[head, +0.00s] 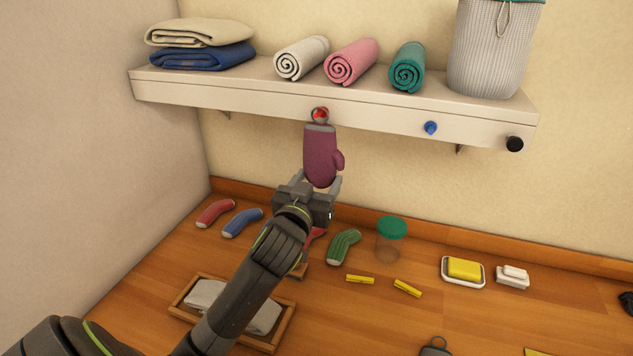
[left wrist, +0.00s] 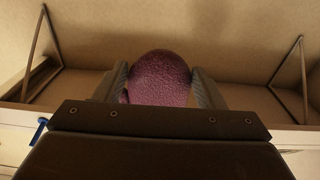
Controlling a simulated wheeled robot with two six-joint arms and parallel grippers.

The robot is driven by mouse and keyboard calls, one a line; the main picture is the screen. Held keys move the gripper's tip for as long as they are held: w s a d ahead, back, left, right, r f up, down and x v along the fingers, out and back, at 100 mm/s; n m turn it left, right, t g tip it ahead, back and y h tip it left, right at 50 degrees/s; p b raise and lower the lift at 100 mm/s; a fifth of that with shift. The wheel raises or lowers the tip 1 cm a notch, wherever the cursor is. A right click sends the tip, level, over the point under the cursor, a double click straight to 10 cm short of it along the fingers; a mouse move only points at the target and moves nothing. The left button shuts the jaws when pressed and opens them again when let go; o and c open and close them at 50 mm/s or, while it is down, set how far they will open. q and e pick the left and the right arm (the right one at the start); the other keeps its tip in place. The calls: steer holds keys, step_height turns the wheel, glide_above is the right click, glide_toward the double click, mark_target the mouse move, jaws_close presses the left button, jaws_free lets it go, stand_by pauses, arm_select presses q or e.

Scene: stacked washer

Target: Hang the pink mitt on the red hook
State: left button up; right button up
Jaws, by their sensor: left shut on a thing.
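The pink mitt (head: 320,155), a dark pink-purple mitt, hangs upright with its cuff at the top and its thumb to the right. Its loop is at the red hook (head: 320,114) on the shelf's front edge; whether the loop is over the hook I cannot tell. My left gripper (head: 319,186) is shut on the mitt's lower, rounded end from below. In the left wrist view the mitt's tip (left wrist: 160,78) sits between both fingers. My right gripper is not in view.
The shelf (head: 230,92) holds folded and rolled towels and a grey basket (head: 494,50). A blue hook (head: 430,128) and a black hook (head: 514,144) are farther right. Below, the wooden counter holds several socks, a green-lidded jar (head: 391,238), yellow pegs, soap and a wooden tray (head: 276,340).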

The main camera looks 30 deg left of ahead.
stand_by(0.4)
arm_select(q)
steer(key=o, duration=1.1)
steer(key=shift+s+d+f, duration=0.1)
steer(key=shift+s+d, duration=0.05)
steer(key=shift+s, duration=0.45)
steer(key=shift+p+v, duration=2.15)
steer(key=shift+v, duration=5.95)
